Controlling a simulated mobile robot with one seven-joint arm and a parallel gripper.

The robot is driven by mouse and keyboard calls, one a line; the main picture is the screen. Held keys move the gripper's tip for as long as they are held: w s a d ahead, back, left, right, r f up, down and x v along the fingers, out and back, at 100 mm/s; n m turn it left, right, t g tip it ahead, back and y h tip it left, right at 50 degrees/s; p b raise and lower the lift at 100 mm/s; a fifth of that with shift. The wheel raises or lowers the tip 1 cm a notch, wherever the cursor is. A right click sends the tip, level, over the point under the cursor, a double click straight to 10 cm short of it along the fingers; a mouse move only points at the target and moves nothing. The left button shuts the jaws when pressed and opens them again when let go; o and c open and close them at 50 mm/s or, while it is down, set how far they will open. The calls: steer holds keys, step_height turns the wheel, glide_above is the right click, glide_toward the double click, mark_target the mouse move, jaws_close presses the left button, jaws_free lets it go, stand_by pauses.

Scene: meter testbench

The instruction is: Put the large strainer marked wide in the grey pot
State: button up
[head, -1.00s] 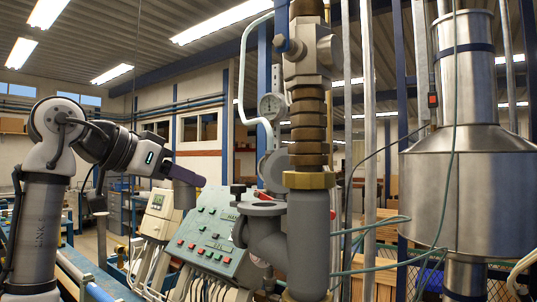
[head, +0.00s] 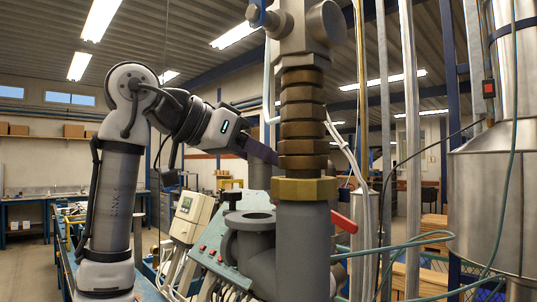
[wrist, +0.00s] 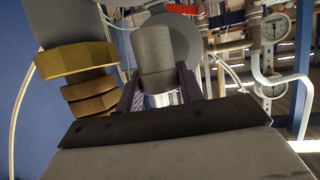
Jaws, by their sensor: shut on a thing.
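My gripper (wrist: 160,92) is shut on a grey, mesh-like cylinder, the strainer (wrist: 154,52), which stands out beyond the two dark purple fingers. No "wide" mark is readable on it. The grey pot (head: 243,243), with a round flanged top, sits below and slightly left of my gripper in the head view. A grey disc behind the strainer in the wrist view may be the pot's flange; I cannot tell the gap.
The upright pipe with a brass nut (head: 303,189) stands close in front of the pot. It is left of the strainer in the wrist view. A red handle (head: 345,223) sticks out right. A meter (head: 193,216) and button panel (head: 225,262) stand left of the pot.

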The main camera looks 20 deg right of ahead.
mark_target(249, 184)
steer(key=shift+a+f, duration=0.1)
steer(key=shift+f, duration=0.6)
step_height(249, 184, down, 4)
steer(key=shift+r, duration=0.1)
steer(key=shift+c, duration=0.5)
steer(key=shift+a+f, duration=0.1)
steer(key=shift+f, duration=0.45)
jaws_close()
steer(key=shift+s+f, duration=0.1)
steer(key=shift+f, duration=0.25)
steer(key=shift+f+b, duration=0.35)
steer(key=shift+f, duration=0.1)
